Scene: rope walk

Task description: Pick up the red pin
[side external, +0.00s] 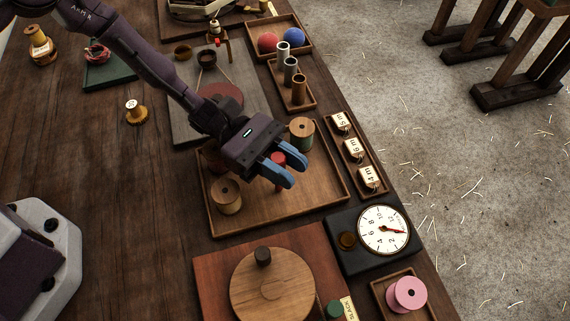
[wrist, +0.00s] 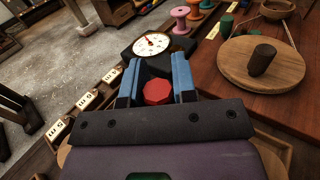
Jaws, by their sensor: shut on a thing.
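The red pin (side external: 278,159) shows between the blue fingers of my gripper (side external: 285,172) in the side view, partly hidden by them. In the wrist view its red, many-sided top (wrist: 157,92) sits between the two fingers of my gripper (wrist: 157,75). The gripper is shut on the pin, over the shallow wooden tray (side external: 236,232).
Wooden spools stand in the tray at its left (side external: 227,196) and back right (side external: 302,132). A white dial (side external: 383,230), a block tray with number labels (side external: 355,150) and a round wooden disc (side external: 272,288) lie close by.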

